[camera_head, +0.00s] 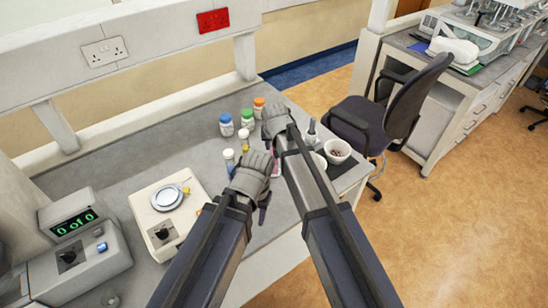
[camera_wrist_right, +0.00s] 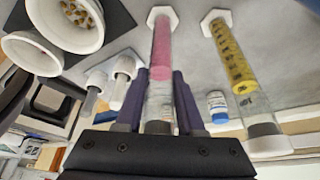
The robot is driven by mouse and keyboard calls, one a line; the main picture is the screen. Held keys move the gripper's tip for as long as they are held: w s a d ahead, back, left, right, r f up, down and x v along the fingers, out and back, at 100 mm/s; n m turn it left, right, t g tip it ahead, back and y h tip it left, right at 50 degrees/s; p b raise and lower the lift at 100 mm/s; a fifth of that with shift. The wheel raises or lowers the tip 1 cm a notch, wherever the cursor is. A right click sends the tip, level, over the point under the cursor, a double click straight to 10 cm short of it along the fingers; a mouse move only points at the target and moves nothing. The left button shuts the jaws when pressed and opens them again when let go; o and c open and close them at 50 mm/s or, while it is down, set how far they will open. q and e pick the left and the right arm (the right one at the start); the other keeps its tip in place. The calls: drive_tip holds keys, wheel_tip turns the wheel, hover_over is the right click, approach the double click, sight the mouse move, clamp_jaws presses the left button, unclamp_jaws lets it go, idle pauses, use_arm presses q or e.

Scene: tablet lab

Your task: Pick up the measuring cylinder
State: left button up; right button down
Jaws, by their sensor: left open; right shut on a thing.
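A clear measuring cylinder with pink liquid (camera_wrist_right: 162,50) and a white hexagonal base stands between the fingers of my right gripper (camera_wrist_right: 158,88) in the right wrist view. The fingers are shut on it. In the head view my right gripper (camera_head: 276,122) is over the bench, and only a bit of pink (camera_head: 277,168) shows; most of the cylinder is hidden. I cannot tell whether its base touches the bench. A second cylinder with yellow contents and dark marks (camera_wrist_right: 231,62) stands beside it. My left gripper (camera_head: 252,176) is open, lower and nearer me.
Bottles with blue (camera_head: 226,124), green (camera_head: 248,118) and orange (camera_head: 259,107) lids stand behind the grippers. A white bowl (camera_head: 338,149) sits at the bench's right edge. A scale (camera_head: 166,202) and a device with a green display (camera_head: 76,228) stand left.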

drive_tip(key=shift+r, duration=0.1)
idle(0.5)
wheel_tip(320, 180, up, 10)
drive_tip(key=p, duration=1)
